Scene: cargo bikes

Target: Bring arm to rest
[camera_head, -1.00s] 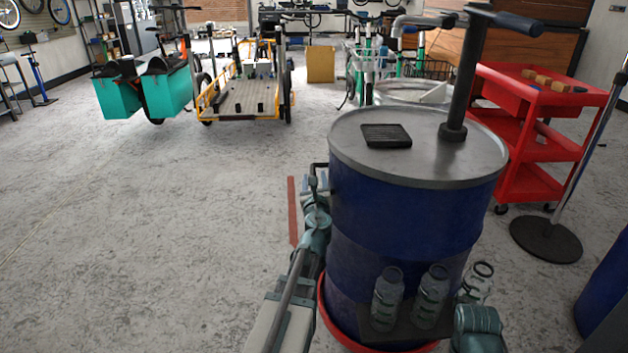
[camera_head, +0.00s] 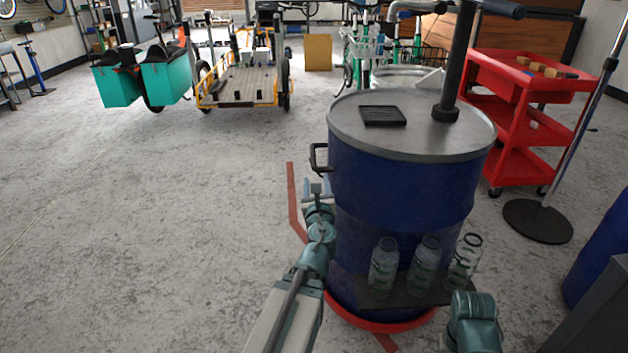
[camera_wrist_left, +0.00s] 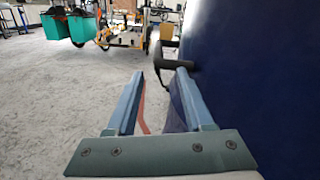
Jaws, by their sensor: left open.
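My left arm reaches forward along the left side of a blue barrel (camera_head: 400,195) with a grey lid. My left gripper (camera_head: 317,188) is just below the barrel's black side handle (camera_head: 317,158). In the left wrist view the two blue fingers of the gripper (camera_wrist_left: 157,82) are apart, with floor and a red strip between them and nothing held. The black handle (camera_wrist_left: 175,62) shows beyond the right finger, close to its tip; I cannot tell whether they touch. A piece of my right arm shows at the lower right, with its gripper out of view.
Three clear bottles (camera_head: 423,266) stand on a dark shelf at the barrel's front. A pump and a black grate (camera_head: 383,116) are on the lid. A red cart (camera_head: 520,115) and a round-based stand (camera_head: 537,221) are at right. The floor at left is clear.

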